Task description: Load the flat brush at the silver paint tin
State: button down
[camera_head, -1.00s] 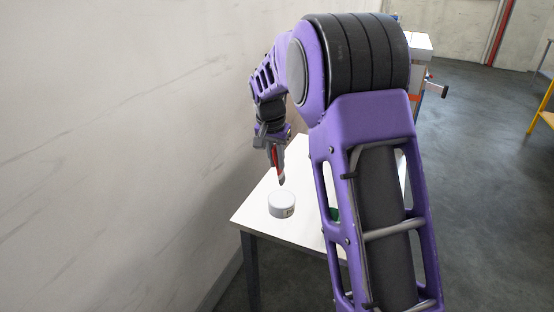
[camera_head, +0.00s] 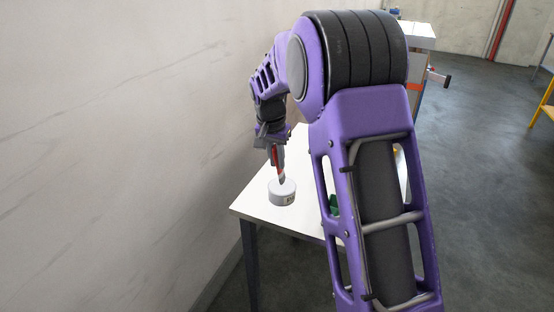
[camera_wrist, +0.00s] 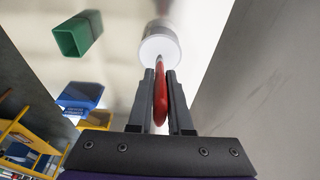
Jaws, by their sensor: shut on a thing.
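A short, round silver-white paint tin (camera_head: 281,194) stands on the white table (camera_head: 260,208) in the head view. It also shows at the top of the wrist view (camera_wrist: 158,42). My gripper (camera_head: 277,150) is shut on the flat brush (camera_head: 276,158), which has a red handle. The brush points down over the tin, and its lower end meets the tin's top in the picture. In the wrist view the red handle (camera_wrist: 160,98) lies between the two fingers (camera_wrist: 160,75). I cannot tell how deep the bristles reach.
A green open container (camera_wrist: 72,38) and a blue one (camera_wrist: 82,95) show in the wrist view. In the head view my arm hides much of the table's right side. A pale wall (camera_head: 120,130) runs close on the left.

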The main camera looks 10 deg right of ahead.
jog(key=shift+f+b, duration=0.3)
jog(key=shift+f, duration=0.3)
dwell(1.4)
jog(key=shift+w+d+p+v, duration=0.15)
jog(key=shift+w+p+v, duration=0.05)
jog(key=shift+p+v, duration=0.85)
jog(key=shift+w+d+p+v, duration=0.2)
jog(key=shift+p+v, duration=0.5)
jog(key=shift+v, duration=0.6)
jog(key=shift+w+d+p+v, duration=0.1)
jog(key=shift+w+p+v, duration=0.15)
jog(key=shift+p+v, duration=0.8)
jog(key=shift+r, duration=0.3)
